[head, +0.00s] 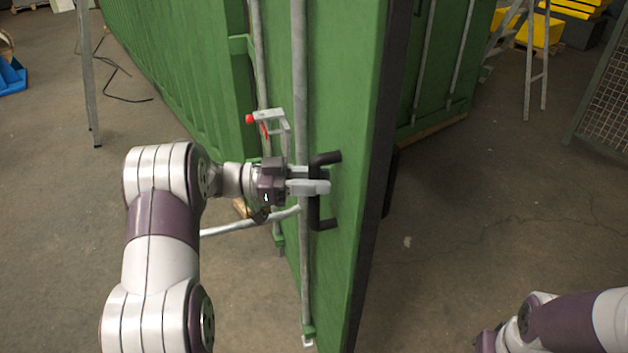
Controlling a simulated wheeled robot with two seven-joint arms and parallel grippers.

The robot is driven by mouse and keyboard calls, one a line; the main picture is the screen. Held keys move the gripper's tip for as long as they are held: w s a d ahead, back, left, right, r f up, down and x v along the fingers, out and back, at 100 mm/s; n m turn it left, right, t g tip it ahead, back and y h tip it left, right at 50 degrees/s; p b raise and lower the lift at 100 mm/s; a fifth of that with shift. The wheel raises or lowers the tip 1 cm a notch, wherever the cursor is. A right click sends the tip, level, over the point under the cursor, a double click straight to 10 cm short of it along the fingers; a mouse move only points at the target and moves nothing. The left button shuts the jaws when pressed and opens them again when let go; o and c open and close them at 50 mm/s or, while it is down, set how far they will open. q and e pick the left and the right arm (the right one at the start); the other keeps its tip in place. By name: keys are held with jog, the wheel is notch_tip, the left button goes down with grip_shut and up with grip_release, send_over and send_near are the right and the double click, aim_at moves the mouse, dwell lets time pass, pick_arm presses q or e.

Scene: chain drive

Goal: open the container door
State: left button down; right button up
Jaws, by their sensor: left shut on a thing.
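The green container door (350,110) stands swung out from the container, seen nearly edge-on in the middle of the head view. A black handle (325,224) is fixed to its left face, beside a vertical grey locking bar (301,100). My left gripper (318,187) is shut on the black handle, with its fingers across the handle's upright part. My right arm shows at the lower right; its gripper is not visible. The green container (180,60) extends back to the left, and part of its front shows to the right of the door.
A grey lever (250,221) sticks out left below my left gripper. A red-tipped latch (268,118) is just above it. A ladder (530,75) and a mesh fence (606,108) stand at the right. The floor right of the door is clear.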

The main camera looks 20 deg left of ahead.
pick_arm(q)
jog(key=shift+r, duration=0.25)
jog(key=c, duration=1)
grip_release()
jog(key=shift+f, duration=0.1)
jog(key=b+v, duration=0.5)
jog(key=v, duration=0.7)
jog(key=shift+s+a, duration=0.15)
jog(key=shift+a, duration=0.15)
